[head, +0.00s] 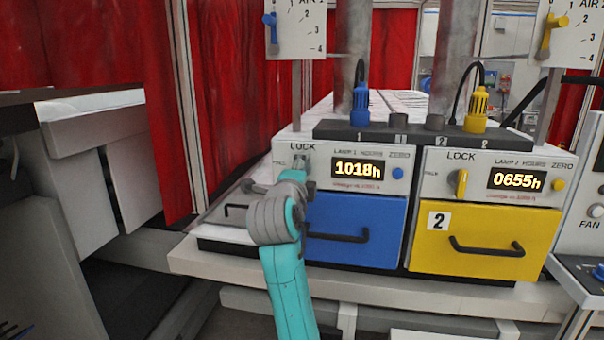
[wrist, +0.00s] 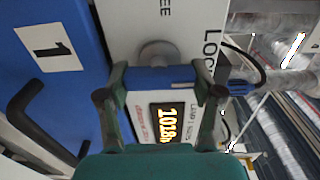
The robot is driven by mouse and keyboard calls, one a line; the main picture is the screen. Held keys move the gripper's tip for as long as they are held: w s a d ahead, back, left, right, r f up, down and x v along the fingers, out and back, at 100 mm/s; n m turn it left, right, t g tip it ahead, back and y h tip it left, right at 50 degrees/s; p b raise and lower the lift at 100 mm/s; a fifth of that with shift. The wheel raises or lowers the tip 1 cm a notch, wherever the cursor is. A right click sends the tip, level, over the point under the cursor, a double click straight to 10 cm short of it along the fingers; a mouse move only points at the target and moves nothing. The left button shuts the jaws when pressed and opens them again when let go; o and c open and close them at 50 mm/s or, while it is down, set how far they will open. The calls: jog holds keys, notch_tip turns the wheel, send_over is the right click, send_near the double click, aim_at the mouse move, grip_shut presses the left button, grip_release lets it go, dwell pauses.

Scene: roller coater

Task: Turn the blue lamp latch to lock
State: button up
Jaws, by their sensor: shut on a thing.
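The blue lamp latch (wrist: 160,80) shows in the wrist view as a blue bar between my gripper's fingers, beside a grey round hub (wrist: 155,52). The bar lies across the gap, with one end toward the LOCK lettering (wrist: 210,52). The FREE lettering, partly cut off, is at the top. My gripper (wrist: 163,75) is shut on the latch, with a finger at each end. In the head view my gripper (head: 298,170) reaches the panel under the word LOCK, left of the 1018h display (head: 358,170), and hides the latch.
The blue drawer (head: 352,222) with a black handle is below the panel. To the right are the yellow latch (head: 462,183), upright under its own LOCK word, and the yellow drawer (head: 485,225). A grey cabinet (head: 95,130) stands at the left.

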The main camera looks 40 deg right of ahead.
jog(key=shift+f, duration=0.1)
jog(key=o, duration=1.2)
jog(key=shift+c, duration=0.2)
jog(key=shift+a, duration=0.1)
jog(key=v, duration=1.2)
